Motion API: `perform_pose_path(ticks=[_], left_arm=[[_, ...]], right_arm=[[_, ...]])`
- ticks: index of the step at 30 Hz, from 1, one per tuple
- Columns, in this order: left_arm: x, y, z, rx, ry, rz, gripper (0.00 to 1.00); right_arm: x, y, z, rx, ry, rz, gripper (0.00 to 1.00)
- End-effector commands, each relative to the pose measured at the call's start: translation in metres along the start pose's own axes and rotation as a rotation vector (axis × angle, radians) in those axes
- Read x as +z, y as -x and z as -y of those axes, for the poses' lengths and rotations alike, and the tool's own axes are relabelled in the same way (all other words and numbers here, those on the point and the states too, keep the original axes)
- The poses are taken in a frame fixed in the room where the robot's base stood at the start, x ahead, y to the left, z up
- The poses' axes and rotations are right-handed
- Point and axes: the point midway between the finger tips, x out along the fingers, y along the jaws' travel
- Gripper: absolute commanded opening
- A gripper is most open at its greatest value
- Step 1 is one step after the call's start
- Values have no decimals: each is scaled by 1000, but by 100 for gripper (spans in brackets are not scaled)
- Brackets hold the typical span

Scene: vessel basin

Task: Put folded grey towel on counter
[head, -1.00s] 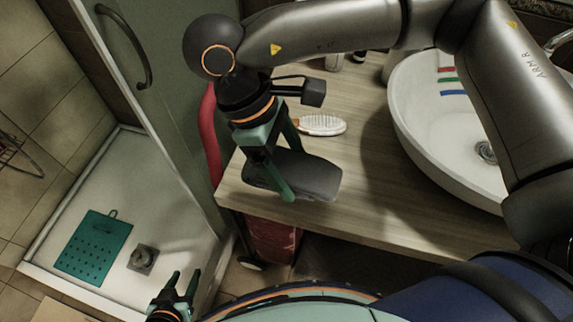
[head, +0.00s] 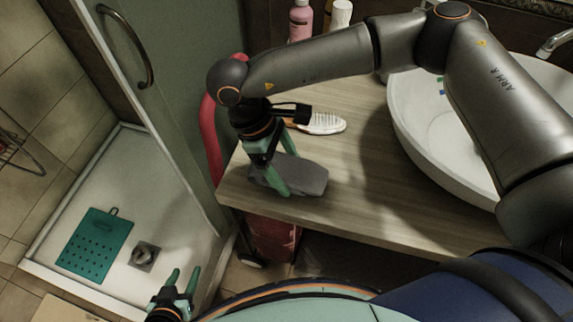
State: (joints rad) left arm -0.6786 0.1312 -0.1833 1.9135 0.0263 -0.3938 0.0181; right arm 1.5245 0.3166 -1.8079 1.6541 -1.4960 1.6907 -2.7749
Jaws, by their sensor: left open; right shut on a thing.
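The folded grey towel (head: 305,176) is a flat, dark grey pad with rounded ends. It lies at, or just above, the left front corner of the wooden counter (head: 370,185); I cannot tell whether it touches. My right gripper (head: 278,178) is shut on the towel, its green fingers pointing down near the towel's left part and covering some of it. My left gripper (head: 182,283) is open and empty, low in the view, left of the counter and in front of the shower tray.
A brush (head: 325,124) lies on the counter behind the towel. A white basin (head: 440,120) stands to the right, with pink (head: 300,20) and white (head: 342,13) bottles at the back. A red curved thing (head: 210,140) is by the counter's left edge. Counter front between towel and basin is clear.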

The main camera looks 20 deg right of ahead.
Motion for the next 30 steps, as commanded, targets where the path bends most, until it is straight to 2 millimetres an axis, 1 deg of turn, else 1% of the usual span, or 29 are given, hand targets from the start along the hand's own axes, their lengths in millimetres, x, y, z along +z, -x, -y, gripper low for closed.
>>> perform_pose_path(ticks=[4, 5, 8, 9, 16, 19, 20, 23, 30], left_arm=[[6, -5, 0, 1, 1, 6, 50], [5, -3, -1, 2, 1, 8, 50], [5, -3, -1, 3, 1, 10, 50], [4, -2, -2, 3, 1, 10, 50], [2, -2, -2, 4, 1, 6, 50], [-3, 2, -2, 4, 0, 0, 50], [-2, 1, -2, 3, 0, -3, 50], [0, -2, -2, 3, 0, -7, 50], [6, -6, -2, 5, 0, 4, 50]], right_arm=[[-2, -5, 0, 0, 0, 0, 29], [-1, -3, 0, 0, 0, 0, 87], [-1, -2, 0, 0, 0, 0, 98], [-1, -2, 0, 0, 0, 0, 100], [-1, -2, 0, 0, -1, 0, 100], [1, 3, 0, 0, -1, 0, 100], [0, 5, 0, 1, -1, -2, 100], [-1, 22, 0, 3, -1, -4, 100], [-1, 75, 0, 2, 0, -4, 100]])
